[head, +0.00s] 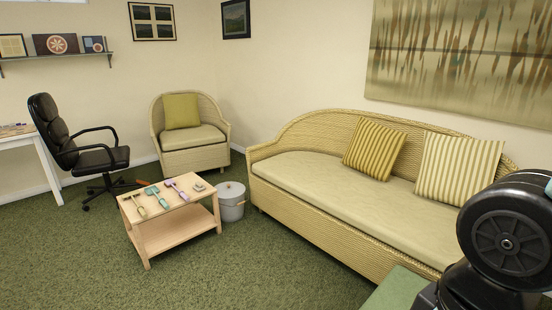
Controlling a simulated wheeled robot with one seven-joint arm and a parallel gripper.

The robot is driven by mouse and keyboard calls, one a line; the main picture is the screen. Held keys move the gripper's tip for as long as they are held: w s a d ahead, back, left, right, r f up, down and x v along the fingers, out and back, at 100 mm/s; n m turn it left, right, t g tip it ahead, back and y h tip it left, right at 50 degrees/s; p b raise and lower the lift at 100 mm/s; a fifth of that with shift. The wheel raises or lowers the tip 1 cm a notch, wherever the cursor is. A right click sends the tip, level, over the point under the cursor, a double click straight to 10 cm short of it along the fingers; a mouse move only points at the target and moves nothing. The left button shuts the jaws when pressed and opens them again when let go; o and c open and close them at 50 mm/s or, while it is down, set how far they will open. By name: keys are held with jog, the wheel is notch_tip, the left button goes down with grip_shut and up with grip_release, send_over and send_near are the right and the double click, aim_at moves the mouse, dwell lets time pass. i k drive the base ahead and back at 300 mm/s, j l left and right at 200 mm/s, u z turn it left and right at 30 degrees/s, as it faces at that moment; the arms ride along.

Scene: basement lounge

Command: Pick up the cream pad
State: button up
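No single thing stands out clearly as the cream pad. A cream cushion with olive stripes (458,168) leans on the right part of the wicker sofa (285,206), its lower right side near my arm in the picture. A darker golden striped cushion (374,149) leans to its left. The sofa also has a long cream seat pad (330,184). A small pale, greyish item (199,187) lies at the right end of the low wooden table (174,225), too small to make out. My gripper is not in view; only a black part of my arm shows at the right edge.
Several small tools, including a teal one (155,196) and a purple one (177,189), lie on the low table. A grey lidded bucket (232,206) stands between table and sofa. A wicker armchair (193,147) and black office chair (80,150) stand behind. Green carpet (240,270) is clear in front.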

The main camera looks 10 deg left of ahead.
aim_at(198, 187)
jog(key=i+j+u, duration=0.1)
jog(key=i+u, duration=0.7)
jog(key=i+l+u, duration=0.1)
jog(key=i+u, duration=0.3)
jog(key=i+j+u, duration=0.2)
jog(key=i, duration=1.75)
jog(key=i+l, duration=0.1)
jog(key=i, duration=0.6)
jog(key=i+l, duration=0.1)
jog(key=i, duration=0.65)
